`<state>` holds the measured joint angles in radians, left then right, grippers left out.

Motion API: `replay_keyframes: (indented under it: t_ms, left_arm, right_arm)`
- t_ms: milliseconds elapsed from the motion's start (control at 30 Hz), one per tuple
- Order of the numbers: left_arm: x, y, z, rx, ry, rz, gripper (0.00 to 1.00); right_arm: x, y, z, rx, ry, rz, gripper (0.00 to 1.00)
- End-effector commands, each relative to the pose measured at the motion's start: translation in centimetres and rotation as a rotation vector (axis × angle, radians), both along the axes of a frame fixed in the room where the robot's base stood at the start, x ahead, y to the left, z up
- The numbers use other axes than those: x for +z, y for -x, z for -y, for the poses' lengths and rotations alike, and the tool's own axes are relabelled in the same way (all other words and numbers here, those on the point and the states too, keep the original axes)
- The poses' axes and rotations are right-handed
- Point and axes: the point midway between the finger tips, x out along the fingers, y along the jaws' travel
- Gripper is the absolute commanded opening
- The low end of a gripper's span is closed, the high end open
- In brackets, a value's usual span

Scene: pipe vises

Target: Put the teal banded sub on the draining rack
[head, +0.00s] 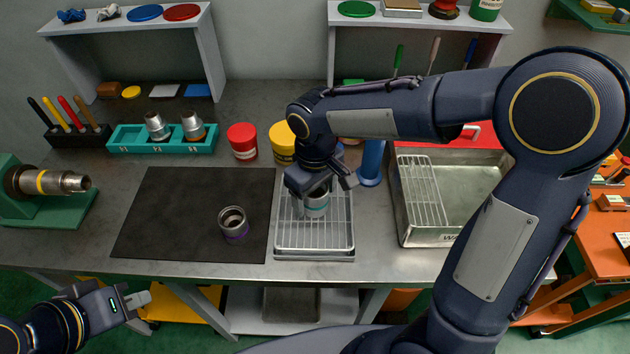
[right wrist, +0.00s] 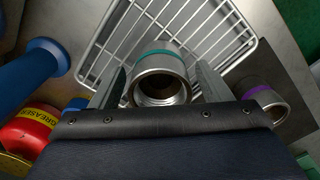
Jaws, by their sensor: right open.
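The teal banded sub (head: 316,207), a grey metal fitting with a teal ring, stands on the white wire draining rack (head: 314,241). In the right wrist view the sub (right wrist: 159,66) shows its open threaded end between my fingers, with the rack (right wrist: 196,22) beneath it. My right gripper (head: 322,196) is open around the sub, one finger on each side with a slight gap; the arm hides part of the sub from the head. My left gripper (head: 142,299) is low at the front left, away from the bench objects; its jaw opening is unclear.
A purple banded sub (head: 233,223) stands on the dark mat (head: 165,235) left of the rack. Behind are a red can (head: 242,142), a yellow can (head: 281,143) and a blue post (head: 371,165). A metal basin (head: 455,192) is at right.

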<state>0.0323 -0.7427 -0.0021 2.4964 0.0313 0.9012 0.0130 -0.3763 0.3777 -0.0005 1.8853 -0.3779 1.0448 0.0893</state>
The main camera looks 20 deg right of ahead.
Motion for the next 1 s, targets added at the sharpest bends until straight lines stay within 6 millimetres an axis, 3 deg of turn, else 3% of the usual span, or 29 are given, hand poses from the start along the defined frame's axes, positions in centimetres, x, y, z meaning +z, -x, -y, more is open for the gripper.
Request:
replay_keyframes:
  t_ms: [533,700,867,1000]
  left_arm:
    - [0.8,0.0,0.0,0.000,0.000,0.000,0.00]
    - [0.8,0.0,0.0,0.000,0.000,0.000,0.00]
    - [0.8,0.0,0.0,0.000,0.000,0.000,0.00]
    - [0.8,0.0,0.0,0.000,0.000,0.000,0.00]
  right_arm:
    - [10.3,-0.1,-0.1,0.000,-0.002,0.004,0.71]
    - [11.8,0.0,0.0,0.001,-0.001,0.003,0.71]
    - [12.1,0.0,0.0,-0.001,-0.002,0.001,0.71]
    - [12.3,1.1,1.6,-0.042,-0.040,0.019,0.71]
